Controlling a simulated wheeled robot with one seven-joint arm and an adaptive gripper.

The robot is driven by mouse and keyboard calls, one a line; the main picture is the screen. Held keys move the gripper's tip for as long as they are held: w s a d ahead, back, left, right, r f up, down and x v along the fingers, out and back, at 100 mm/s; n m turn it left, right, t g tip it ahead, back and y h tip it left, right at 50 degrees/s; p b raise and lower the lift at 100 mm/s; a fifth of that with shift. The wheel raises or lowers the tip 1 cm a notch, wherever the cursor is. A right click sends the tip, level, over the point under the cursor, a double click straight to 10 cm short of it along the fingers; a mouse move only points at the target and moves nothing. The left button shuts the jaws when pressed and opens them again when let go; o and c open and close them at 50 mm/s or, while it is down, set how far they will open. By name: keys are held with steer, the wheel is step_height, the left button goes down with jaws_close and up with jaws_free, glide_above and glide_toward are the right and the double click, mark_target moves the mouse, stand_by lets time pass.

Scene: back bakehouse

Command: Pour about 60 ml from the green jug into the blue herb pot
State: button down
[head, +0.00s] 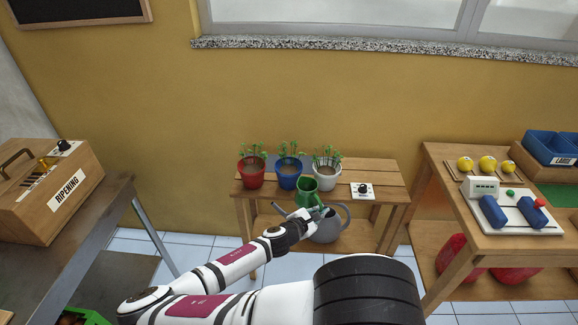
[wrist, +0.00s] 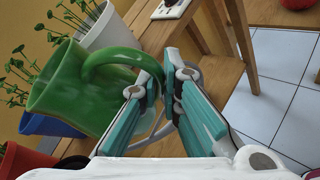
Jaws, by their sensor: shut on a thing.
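The green jug (head: 306,188) is in front of the bench's herb pots, between the blue and white ones. My gripper (wrist: 163,88) is shut on the handle of the green jug (wrist: 85,90). In the head view my gripper (head: 318,212) is at the jug's near right side. The blue herb pot (head: 288,181) stands on the bench behind and left of the jug, with green sprigs. In the wrist view the jug partly hides the blue pot (wrist: 42,125). I cannot tell whether the jug touches the bench, nor see any water in it.
A red herb pot (head: 251,179) stands left of the blue pot and a white pot (head: 326,180) stands right. A small white dial box (head: 362,191) lies on the wooden bench (head: 385,180). A grey watering can (head: 326,231) sits below, behind my gripper.

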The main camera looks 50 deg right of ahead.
steer(key=shift+d+r, duration=0.1)
steer(key=shift+r, duration=0.05)
steer(key=shift+d+r+g+y+p, duration=0.1)
steer(key=shift+r+g+y+p, duration=0.2)
steer(key=shift+r+g+p, duration=0.3)
steer(key=w+d+r+n+g+y+b, duration=0.1)
steer(key=w+r+n+g+b, duration=0.2)
steer(key=r, duration=0.3)
steer(key=w+d+r+n+g+y+b, duration=0.1)
steer(key=w+r+n+g+b, duration=0.1)
steer(key=r+b, duration=0.4)
steer(key=w+r+n, duration=0.1)
steer(key=w, duration=0.1)
steer(key=shift+w+n+g+y, duration=0.3)
steer(key=shift+g, duration=0.1)
steer(key=shift+w+b, duration=0.1)
steer(key=shift+b, duration=0.35)
steer(key=shift+w+d+r+n+g+b, duration=0.1)
steer(key=shift+w+r+n+g+b, duration=0.25)
steer(key=shift+b, duration=0.2)
steer(key=shift+w+d+r+n+g+b, duration=0.1)
steer(key=shift+w+r+n+g+b, duration=0.25)
steer(key=shift+b, duration=0.25)
